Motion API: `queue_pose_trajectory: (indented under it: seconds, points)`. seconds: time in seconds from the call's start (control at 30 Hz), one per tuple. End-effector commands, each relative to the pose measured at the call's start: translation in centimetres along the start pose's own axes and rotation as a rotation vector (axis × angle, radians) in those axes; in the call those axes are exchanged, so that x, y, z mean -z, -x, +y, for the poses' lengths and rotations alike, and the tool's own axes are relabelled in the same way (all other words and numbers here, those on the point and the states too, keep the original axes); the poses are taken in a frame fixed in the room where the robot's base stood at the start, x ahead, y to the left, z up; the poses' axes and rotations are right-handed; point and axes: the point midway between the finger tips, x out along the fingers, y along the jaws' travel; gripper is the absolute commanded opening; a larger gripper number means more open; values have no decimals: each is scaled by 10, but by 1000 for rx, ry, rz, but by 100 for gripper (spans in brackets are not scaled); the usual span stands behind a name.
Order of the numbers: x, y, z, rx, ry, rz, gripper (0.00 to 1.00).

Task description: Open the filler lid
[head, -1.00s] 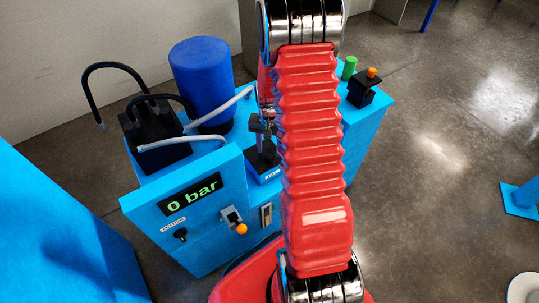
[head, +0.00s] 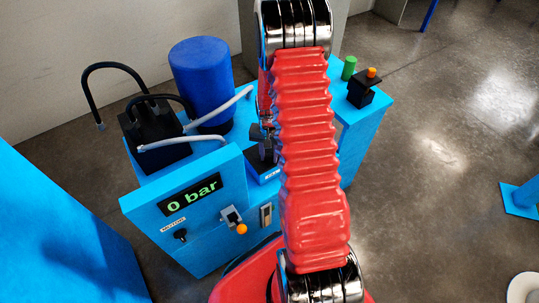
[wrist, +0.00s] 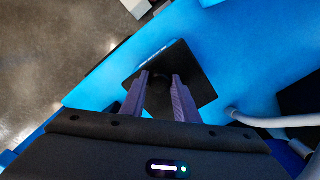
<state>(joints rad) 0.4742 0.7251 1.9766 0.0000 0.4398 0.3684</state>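The filler lid (wrist: 203,88) is a dark square plate with a small round knob (wrist: 158,88) in the middle of the wrist view, on the blue machine top. It looks closed. My gripper (wrist: 160,76) points down at it, with its two purple-grey fingers apart on either side of the knob. Whether they touch the knob is not clear. In the head view my gripper (head: 261,132) is low over the small blue filler box (head: 264,172), and my red arm hides part of it.
A blue drum (head: 203,78), a black pump block (head: 155,135) and pale hoses (head: 218,108) stand left of the filler. A panel reading 0 bar (head: 190,194) is in front. A green cylinder (head: 349,68) and a black box with orange knob (head: 360,92) stand at right.

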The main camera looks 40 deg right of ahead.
Motion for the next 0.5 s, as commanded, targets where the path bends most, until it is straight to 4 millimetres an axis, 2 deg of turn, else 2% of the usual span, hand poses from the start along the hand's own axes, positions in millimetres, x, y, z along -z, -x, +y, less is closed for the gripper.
queue_pose_trajectory:
  seconds: [0.07, 0.37, 0.5]
  points:
    - [0, 0, 0, 0, 0, 0, 22]
    - [0, 0, 0, 0, 0, 0, 1]
    - [0, 0, 0, 0, 1, 0, 0]
